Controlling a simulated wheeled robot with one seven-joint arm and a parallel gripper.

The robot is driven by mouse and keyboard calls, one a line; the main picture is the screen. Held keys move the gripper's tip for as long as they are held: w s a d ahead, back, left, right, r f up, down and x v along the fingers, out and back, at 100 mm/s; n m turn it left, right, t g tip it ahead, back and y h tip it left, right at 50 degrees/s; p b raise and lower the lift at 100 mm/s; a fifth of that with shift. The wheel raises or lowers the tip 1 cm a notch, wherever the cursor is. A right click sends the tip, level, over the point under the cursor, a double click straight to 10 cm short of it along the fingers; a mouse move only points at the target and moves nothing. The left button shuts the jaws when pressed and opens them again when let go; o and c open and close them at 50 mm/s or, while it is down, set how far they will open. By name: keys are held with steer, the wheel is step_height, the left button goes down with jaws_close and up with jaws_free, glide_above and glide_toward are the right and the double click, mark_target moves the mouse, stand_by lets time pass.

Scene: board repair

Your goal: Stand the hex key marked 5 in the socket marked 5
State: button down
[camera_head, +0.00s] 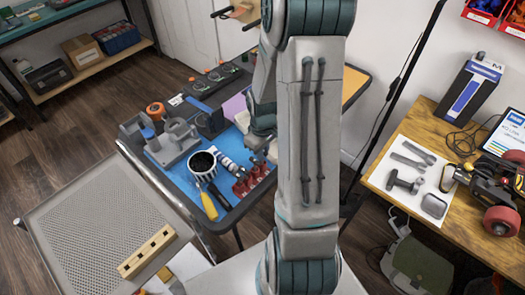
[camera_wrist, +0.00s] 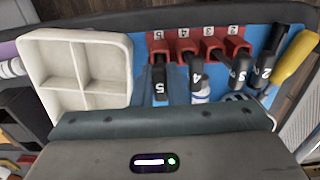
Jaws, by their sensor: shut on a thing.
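The hex key marked 5 (camera_wrist: 160,86) has a black handle and shows in the wrist view just below the leftmost red socket (camera_wrist: 159,49). My gripper (camera_wrist: 172,90) is shut on this key, with its blue-grey fingers around the handle. The key's upper end overlaps the red socket in this view; I cannot tell whether it is inside. Several red sockets stand in a row, with small white number labels that are hard to read. They also show in the head view (camera_head: 243,188), where my arm hides most of the gripper and the key.
A white divided tray (camera_wrist: 82,74) is close to the left. A yellow-handled tool (camera_wrist: 297,58) and a striped cup (camera_head: 203,164) share the blue mat.

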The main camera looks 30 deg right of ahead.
steer(key=shift+f, duration=0.1)
stand_by(0.3)
steer(key=shift+f+b, duration=0.25)
steer(key=shift+b, duration=0.1)
steer(key=c, duration=1.2)
jaws_free()
steer(key=shift+r, duration=0.15)
steer(key=shift+r+p, duration=2.8)
steer(key=shift+r, duration=0.6)
